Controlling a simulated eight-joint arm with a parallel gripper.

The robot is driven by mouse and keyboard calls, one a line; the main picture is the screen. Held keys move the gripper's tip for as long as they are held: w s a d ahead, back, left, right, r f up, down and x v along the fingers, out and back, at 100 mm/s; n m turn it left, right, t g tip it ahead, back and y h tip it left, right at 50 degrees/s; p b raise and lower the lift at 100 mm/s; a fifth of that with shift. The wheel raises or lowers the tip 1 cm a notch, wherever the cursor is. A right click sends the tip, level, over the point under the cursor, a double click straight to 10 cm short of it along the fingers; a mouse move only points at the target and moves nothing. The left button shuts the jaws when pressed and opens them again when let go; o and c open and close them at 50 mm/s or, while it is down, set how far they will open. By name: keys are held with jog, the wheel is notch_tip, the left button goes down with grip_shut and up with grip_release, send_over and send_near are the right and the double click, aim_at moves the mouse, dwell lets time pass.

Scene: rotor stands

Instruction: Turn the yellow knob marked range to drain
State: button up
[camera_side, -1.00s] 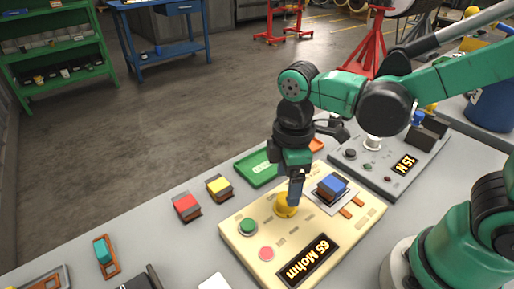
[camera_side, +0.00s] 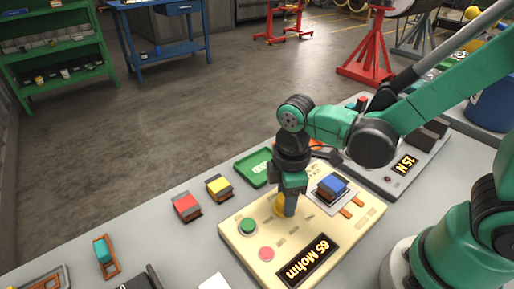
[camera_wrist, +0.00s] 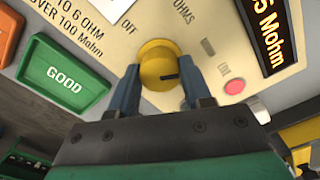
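The yellow knob (camera_wrist: 157,62) sits on the cream instrument panel (camera_side: 237,240), with a dark pointer mark on its right side in the wrist view. Printed words OFF and OHMS show near it; I cannot read a drain label. My gripper (camera_wrist: 158,80) points at the panel, one blue-grey finger on each side of the knob. The fingers look slightly apart from it, though contact is hard to judge. In the side view the yellow knob (camera_side: 279,205) is partly hidden behind my gripper (camera_side: 287,208). The panel's display (camera_side: 306,261) reads 65 Mohm.
A green button (camera_side: 248,227) and a pink button (camera_side: 266,254) are on the panel. A blue-topped block (camera_side: 332,187) stands close right of my gripper. A green tray (camera_side: 253,167) lies behind; red (camera_side: 186,206) and yellow (camera_side: 219,187) blocks are at left. Another panel displays 15 N (camera_side: 405,164).

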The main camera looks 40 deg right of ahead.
grip_shut()
jog(key=shift+m, duration=0.3)
jog(key=m, duration=0.4)
jog(key=shift+m, duration=0.3)
jog(key=m, duration=0.6)
jog(key=shift+m, duration=0.3)
jog(key=o, duration=1)
grip_release()
